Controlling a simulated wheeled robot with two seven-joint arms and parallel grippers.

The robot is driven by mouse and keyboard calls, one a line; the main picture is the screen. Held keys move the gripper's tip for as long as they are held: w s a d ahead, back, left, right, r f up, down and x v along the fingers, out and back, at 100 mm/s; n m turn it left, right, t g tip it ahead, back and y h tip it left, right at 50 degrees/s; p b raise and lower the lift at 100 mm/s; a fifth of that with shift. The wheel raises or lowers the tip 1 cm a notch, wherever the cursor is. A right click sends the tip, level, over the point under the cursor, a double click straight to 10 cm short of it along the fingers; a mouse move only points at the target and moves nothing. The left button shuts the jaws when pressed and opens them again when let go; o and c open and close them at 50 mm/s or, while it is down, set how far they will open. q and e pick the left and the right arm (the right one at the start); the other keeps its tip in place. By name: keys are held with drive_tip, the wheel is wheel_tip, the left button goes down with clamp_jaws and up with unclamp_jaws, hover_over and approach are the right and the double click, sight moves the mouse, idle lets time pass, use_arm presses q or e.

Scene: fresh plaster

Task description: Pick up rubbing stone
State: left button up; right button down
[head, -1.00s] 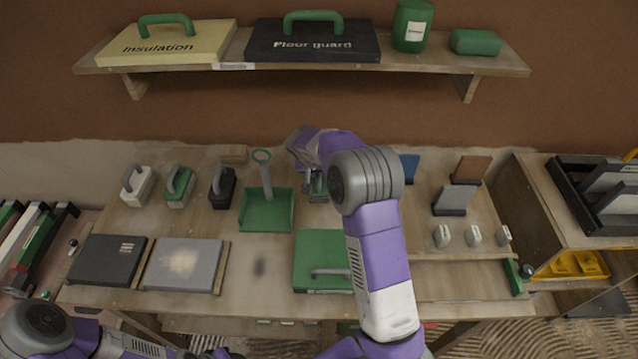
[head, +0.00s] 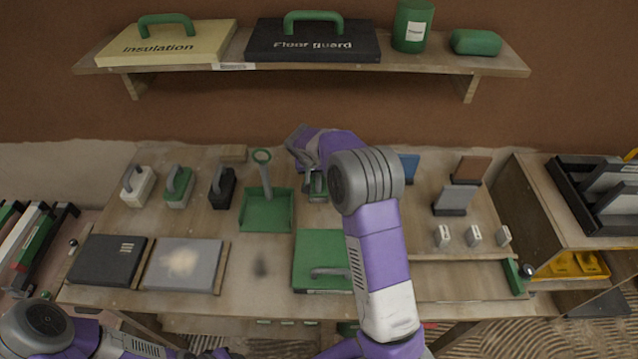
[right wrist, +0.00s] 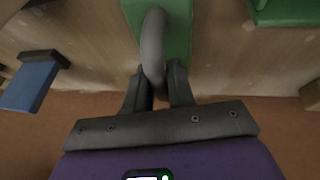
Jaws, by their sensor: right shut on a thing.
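A green block with a grey loop handle, which looks like the rubbing stone, shows in the right wrist view (right wrist: 178,25). It is mostly hidden by my right arm in the head view (head: 317,195). My right gripper (right wrist: 157,78) is shut on the grey handle, with one finger on each side. In the head view the right gripper (head: 312,176) is at the back middle of the bench, right of the green dustpan. I cannot tell whether the block is clear of the bench. My left arm shows at the lower left; its gripper is not in view.
Three handled blocks, white (head: 138,186), green (head: 179,188) and black (head: 222,188), stand left of the green dustpan (head: 265,212). A green handled board (head: 318,248) lies in front. A blue piece (right wrist: 30,85) shows left in the wrist view. A shelf (head: 420,66) runs above.

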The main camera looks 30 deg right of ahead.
idle(0.5)
wheel_tip(320, 180, up, 10)
drive_tip(key=shift+r+p, duration=0.1)
drive_tip(key=shift+p, duration=1.15)
